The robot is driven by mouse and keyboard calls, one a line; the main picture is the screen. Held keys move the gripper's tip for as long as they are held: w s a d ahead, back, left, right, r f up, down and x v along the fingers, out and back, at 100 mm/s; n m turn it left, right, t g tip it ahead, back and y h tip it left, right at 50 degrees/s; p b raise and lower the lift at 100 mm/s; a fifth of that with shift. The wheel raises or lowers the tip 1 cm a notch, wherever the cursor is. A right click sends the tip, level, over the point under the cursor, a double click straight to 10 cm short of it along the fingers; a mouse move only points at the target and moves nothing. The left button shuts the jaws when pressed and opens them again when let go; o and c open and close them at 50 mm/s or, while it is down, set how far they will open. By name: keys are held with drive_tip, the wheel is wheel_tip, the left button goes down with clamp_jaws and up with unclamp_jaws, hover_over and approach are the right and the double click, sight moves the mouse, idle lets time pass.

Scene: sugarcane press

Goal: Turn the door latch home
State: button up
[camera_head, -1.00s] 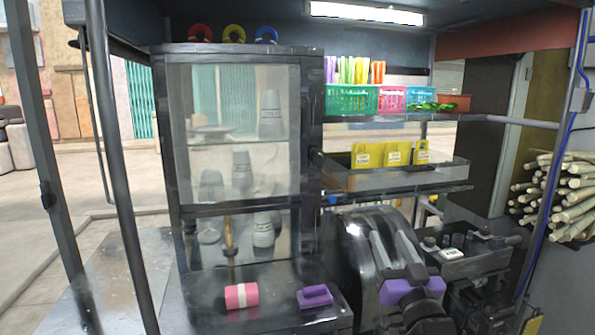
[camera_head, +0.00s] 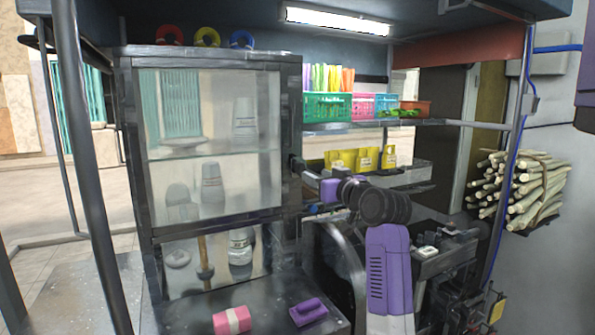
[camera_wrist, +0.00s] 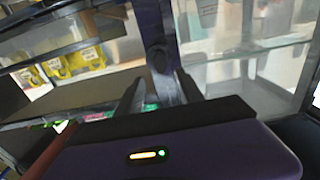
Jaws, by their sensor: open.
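The glass-doored cabinet (camera_head: 212,216) stands at the left in the head view, its door looking closed against the frame. The dark door latch (camera_head: 296,163) sits on its right edge. My gripper (camera_head: 313,190) is just right of that edge, close to the latch. In the wrist view, my gripper (camera_wrist: 160,88) is open. A dark latch lever (camera_wrist: 161,60) with a rounded pivot hangs on the dark upright ahead, its lower end between my two fingers. I cannot tell whether either finger touches it.
Right of the cabinet, a shelf tray (camera_head: 405,176) holds yellow packs (camera_head: 352,159), with coloured baskets (camera_head: 327,106) above. The press (camera_head: 335,255) stands below. A pink roll (camera_head: 231,320) and a purple block (camera_head: 308,312) lie on the counter. Cane stalks (camera_head: 520,190) are stacked at right.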

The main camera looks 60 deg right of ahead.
sight(302, 169)
drive_tip(key=p+x, duration=0.1)
drive_tip(key=x, duration=0.6)
drive_tip(key=shift+w+d+p, duration=0.1)
drive_tip(key=shift+w+p, duration=0.15)
drive_tip(key=shift+p, duration=0.1)
clamp_jaws()
